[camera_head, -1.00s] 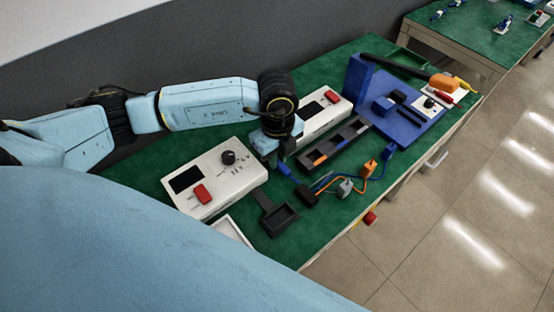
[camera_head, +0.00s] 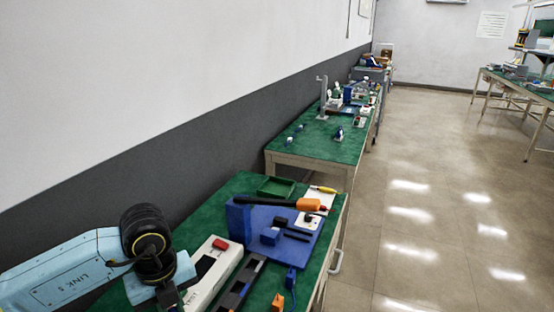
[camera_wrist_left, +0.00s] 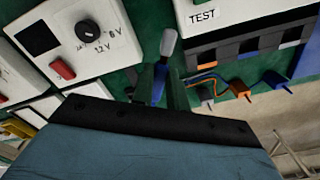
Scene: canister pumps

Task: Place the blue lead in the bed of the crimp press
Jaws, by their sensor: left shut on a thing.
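My left gripper (camera_head: 170,298) is at the lower left of the head view, beside a white tester box. In the left wrist view its fingers (camera_wrist_left: 158,88) are shut on a blue piece, the blue lead (camera_wrist_left: 158,82), with a grey-white tip beyond it. The fingers hide much of the lead. The crimp press (camera_head: 285,218) stands farther along the table, to the right of the gripper. It has a blue base, a blue upright and a black lever with an orange grip. Small blue blocks and a dark bar lie on its base. My right gripper is not in view.
The white tester box (camera_head: 215,268) and a dark sectioned tray (camera_head: 240,285) lie between gripper and press. A blue plug (camera_head: 291,277) and an orange plug (camera_head: 278,302) sit near the table's right edge. A green tray (camera_head: 276,187) is behind the press.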

